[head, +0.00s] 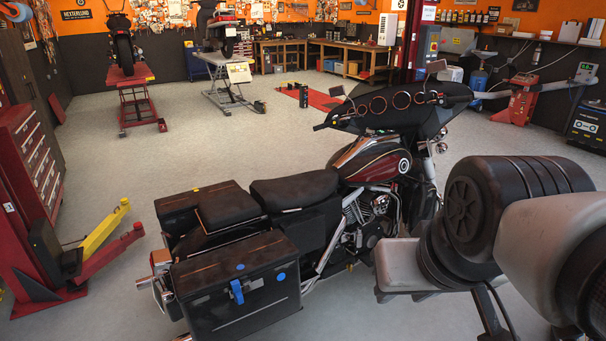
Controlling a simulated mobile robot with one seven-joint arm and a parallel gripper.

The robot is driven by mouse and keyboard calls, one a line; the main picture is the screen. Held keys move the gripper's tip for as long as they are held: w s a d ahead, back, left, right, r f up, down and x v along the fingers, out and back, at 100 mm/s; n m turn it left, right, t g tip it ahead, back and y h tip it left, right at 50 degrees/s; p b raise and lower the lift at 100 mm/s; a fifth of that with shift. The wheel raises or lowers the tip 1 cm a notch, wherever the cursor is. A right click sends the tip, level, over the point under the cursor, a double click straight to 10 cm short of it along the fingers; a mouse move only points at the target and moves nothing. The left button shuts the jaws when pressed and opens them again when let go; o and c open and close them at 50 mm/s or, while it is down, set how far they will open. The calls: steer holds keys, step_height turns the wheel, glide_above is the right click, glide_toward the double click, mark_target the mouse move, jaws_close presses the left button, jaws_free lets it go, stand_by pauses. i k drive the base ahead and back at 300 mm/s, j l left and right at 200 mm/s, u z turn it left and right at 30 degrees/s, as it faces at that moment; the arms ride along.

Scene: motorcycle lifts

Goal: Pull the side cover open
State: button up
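A dark red and black touring motorcycle (375,168) stands in the middle of the head view, its front toward the upper right. Below its seat is a black side panel (297,228), flush with the body. Behind that panel, a black side case (265,282) hangs on the near side; its lid looks shut. A blue latch (237,291) and blue round marks show on the case. My grey and black arm fills the lower right, in front of the motorcycle's front end. My gripper cannot be made out; its fingers do not show.
A red and yellow lift arm (100,240) stands at the left, near a red tool cabinet (35,160). Motorcycles on lifts (130,95) and a workbench (320,58) are at the back. The grey floor around the motorcycle is mostly free.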

mark_target(307, 232)
steer(key=i+l+u, duration=0.3)
steer(key=i+l, duration=0.65)
steer(key=i, duration=0.15)
steer(key=i+l+u, duration=0.25)
steer(key=i+l, duration=0.7)
steer(key=l, duration=0.25)
